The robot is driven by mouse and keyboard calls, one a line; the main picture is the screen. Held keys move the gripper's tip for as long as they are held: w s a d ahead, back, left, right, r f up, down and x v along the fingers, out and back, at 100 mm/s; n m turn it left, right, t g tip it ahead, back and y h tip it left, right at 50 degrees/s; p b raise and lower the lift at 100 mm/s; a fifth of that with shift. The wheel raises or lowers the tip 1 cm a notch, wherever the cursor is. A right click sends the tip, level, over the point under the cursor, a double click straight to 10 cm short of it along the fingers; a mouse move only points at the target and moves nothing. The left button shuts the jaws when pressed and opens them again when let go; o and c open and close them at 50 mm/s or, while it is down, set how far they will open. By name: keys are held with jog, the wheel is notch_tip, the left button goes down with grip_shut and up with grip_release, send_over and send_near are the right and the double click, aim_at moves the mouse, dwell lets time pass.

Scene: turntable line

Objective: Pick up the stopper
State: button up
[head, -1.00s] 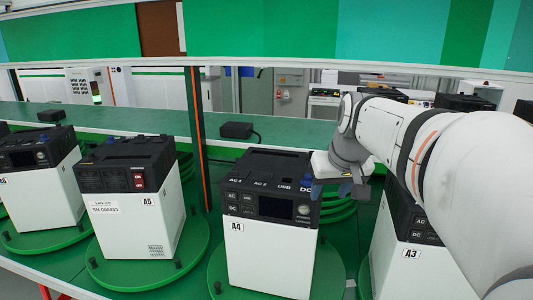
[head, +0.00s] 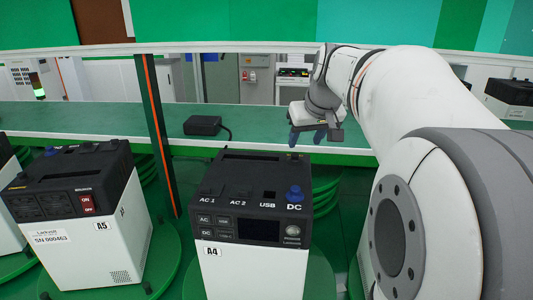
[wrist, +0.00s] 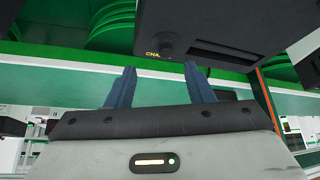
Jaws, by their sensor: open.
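A blue stopper (head: 294,194) stands upright on the black top of the white power unit A4 (head: 248,270), beside the DC label near the right edge. My gripper (head: 306,138) is open and empty, its two blue fingers hanging behind and above A4's back edge, apart from the blue stopper. In the wrist view my gripper (wrist: 160,72) points toward a black housing (wrist: 225,25) with a dark round knob (wrist: 167,46) near letters reading "CHA". The knob lies ahead of the fingers, not between them. I cannot tell whether it is a stopper.
Unit A5 (head: 75,200) stands left of A4 on a green turntable (head: 165,255). A black adapter (head: 203,125) with a cable lies on the green bench (head: 80,118) behind. A dark post (head: 155,130) with an orange stripe rises between A4 and A5.

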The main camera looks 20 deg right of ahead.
aim_at(295, 154)
jog(key=x, duration=0.2)
jog(key=p+x, duration=0.1)
jog(key=x, duration=0.3)
jog(key=shift+w+a+f, duration=0.15)
jog(key=shift+w+a, duration=0.1)
jog(key=shift+a, duration=0.15)
jog(key=shift+c, duration=0.3)
grip_shut()
